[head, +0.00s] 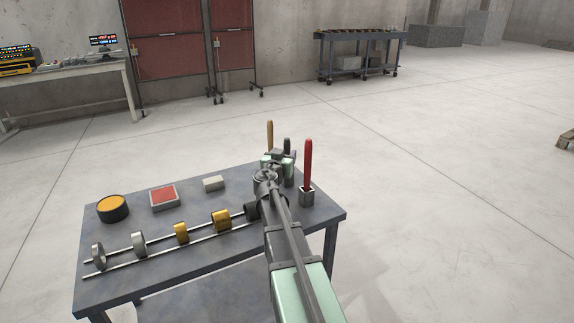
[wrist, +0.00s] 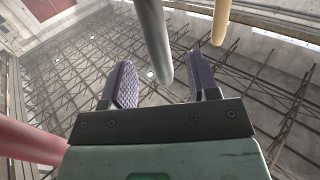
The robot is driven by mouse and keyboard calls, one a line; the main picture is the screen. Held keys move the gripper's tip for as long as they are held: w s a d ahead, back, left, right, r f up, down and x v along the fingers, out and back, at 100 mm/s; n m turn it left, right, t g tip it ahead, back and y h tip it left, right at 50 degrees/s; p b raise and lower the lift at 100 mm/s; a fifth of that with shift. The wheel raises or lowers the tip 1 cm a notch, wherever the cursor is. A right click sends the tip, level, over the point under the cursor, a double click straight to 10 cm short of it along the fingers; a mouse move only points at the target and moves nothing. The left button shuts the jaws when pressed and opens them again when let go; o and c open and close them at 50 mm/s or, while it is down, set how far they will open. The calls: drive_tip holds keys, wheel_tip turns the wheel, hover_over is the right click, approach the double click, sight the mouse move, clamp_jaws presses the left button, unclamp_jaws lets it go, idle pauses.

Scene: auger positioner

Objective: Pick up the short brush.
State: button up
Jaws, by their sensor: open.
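Three upright handles stand at the far right part of the table: a tan one (head: 269,133), a dark grey one (head: 287,144) and a red one (head: 308,160). The grey one shows least above my gripper, which hides its lower part; it looks like the short brush. The red handle stands in a small grey holder (head: 307,195). My gripper (head: 281,158) is open among the handles. In the wrist view, the grey handle (wrist: 152,35) appears between my two spread purple fingers (wrist: 158,70), with no clear contact. The tan handle (wrist: 221,20) is right, the red (wrist: 30,140) left.
The table (head: 210,255) also holds a yellow-topped round tin (head: 113,208), a red-topped box (head: 164,198), a pale block (head: 213,183) and two rails with several rings (head: 139,244). The red and tan handles stand close beside my gripper.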

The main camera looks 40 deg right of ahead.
sight(289, 148)
drive_tip(key=x, duration=0.5)
drive_tip(key=shift+w+d, duration=0.1)
drive_tip(key=shift+d, duration=0.1)
clamp_jaws()
drive_tip(key=shift+r, duration=0.1)
